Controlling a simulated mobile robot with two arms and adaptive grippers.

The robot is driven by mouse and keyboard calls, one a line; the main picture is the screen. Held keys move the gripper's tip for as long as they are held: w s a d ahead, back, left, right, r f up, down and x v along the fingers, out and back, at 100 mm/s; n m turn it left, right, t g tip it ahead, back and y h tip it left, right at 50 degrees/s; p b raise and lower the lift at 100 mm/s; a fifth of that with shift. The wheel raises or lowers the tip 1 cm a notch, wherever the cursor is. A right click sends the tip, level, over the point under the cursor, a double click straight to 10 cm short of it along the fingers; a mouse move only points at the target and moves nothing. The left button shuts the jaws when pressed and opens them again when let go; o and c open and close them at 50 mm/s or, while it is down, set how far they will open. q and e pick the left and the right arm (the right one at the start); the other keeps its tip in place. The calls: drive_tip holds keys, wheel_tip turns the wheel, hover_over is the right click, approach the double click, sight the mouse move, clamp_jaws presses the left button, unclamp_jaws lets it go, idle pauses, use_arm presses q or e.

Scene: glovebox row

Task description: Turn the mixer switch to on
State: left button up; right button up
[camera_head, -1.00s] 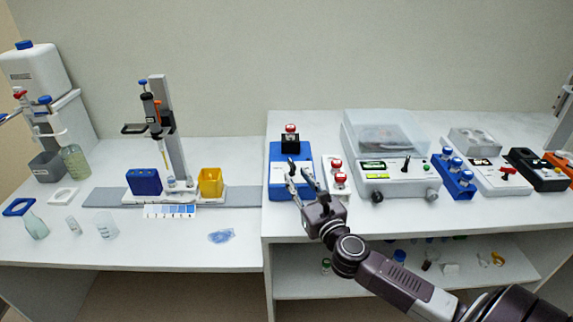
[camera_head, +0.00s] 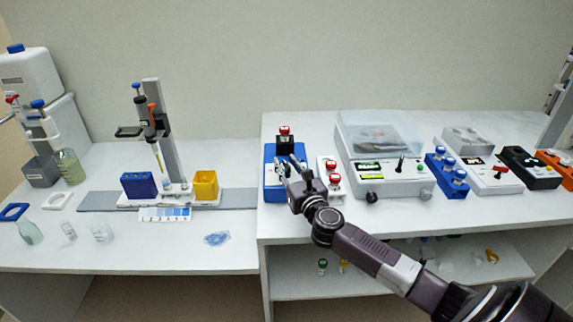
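The mixer is a blue box (camera_head: 270,184) on the right-hand bench, with a black holder (camera_head: 284,145) at its back and a red-capped tube (camera_head: 284,131) standing in that. My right gripper (camera_head: 289,163) is over the front part of the mixer, with its two fingers apart and nothing seen between them. The gripper hides much of the mixer's face, and I cannot make out the switch or its position. Whether the fingers touch the mixer cannot be told. My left gripper is not in view.
Red-capped tubes in a white rack (camera_head: 323,165) stand close to the right of my gripper. A lidded centrifuge-like device (camera_head: 395,180) is beyond them, then a blue rack (camera_head: 447,178). On the left bench are a blue box (camera_head: 139,186) and a yellow box (camera_head: 206,186).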

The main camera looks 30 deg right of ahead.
clamp_jaws()
idle(0.3)
